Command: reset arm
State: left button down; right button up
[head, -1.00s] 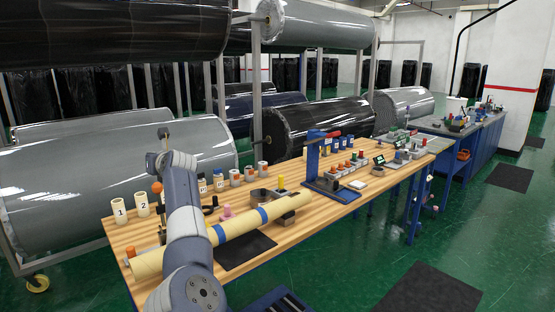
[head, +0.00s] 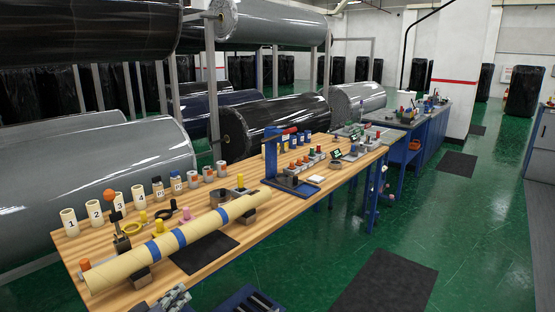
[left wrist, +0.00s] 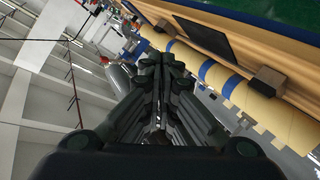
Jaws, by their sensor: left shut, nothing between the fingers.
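My left gripper (head: 174,299) shows at the bottom edge of the head view, in front of the table's near side, below the long cream roll (head: 170,243). In the left wrist view its dark fingers (left wrist: 160,62) are together with nothing between them. The cream roll has blue bands and lies on grey supports on the wooden table (head: 222,262). It also shows in the left wrist view (left wrist: 215,75), beyond the fingers and apart from them. My right gripper is in neither view.
Numbered cream cylinders (head: 95,213) stand at the table's back left. A blue press-like stand (head: 272,160) is farther right, and a dark mat (head: 204,252) lies near the roll. Large wrapped rolls (head: 100,180) fill the racks behind. Green floor (head: 310,270) is open to the right.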

pick_arm(q)
jog(key=s+d+f+m+g+y, duration=0.1)
jog(key=s+d+f+m+g, duration=0.15)
jog(key=s+f, duration=0.45)
jog(key=s+d+f+m+g, duration=0.15)
jog(key=s+f+g, duration=0.25)
jog(key=s, duration=0.4)
jog(key=s+f+m+g+y, duration=0.1)
jog(key=s+f+g, duration=0.1)
jog(key=s, duration=0.7)
jog(key=s+f+m+g+y, duration=0.1)
jog(key=s+f+m+g, duration=0.15)
jog(key=s, duration=0.75)
notch_tip(320, 180, down, 26)
jog(key=s+g, duration=0.1)
jog(key=s+a+f, duration=0.2)
jog(key=s+f, duration=0.6)
jog(key=s+a+f+g, duration=0.1)
jog(key=s+f, duration=0.8)
jog(key=shift+s+a+f+g+y+b, duration=0.15)
jog(key=shift+a+g+y+b, duration=0.15)
jog(key=shift+a+b, duration=0.15)
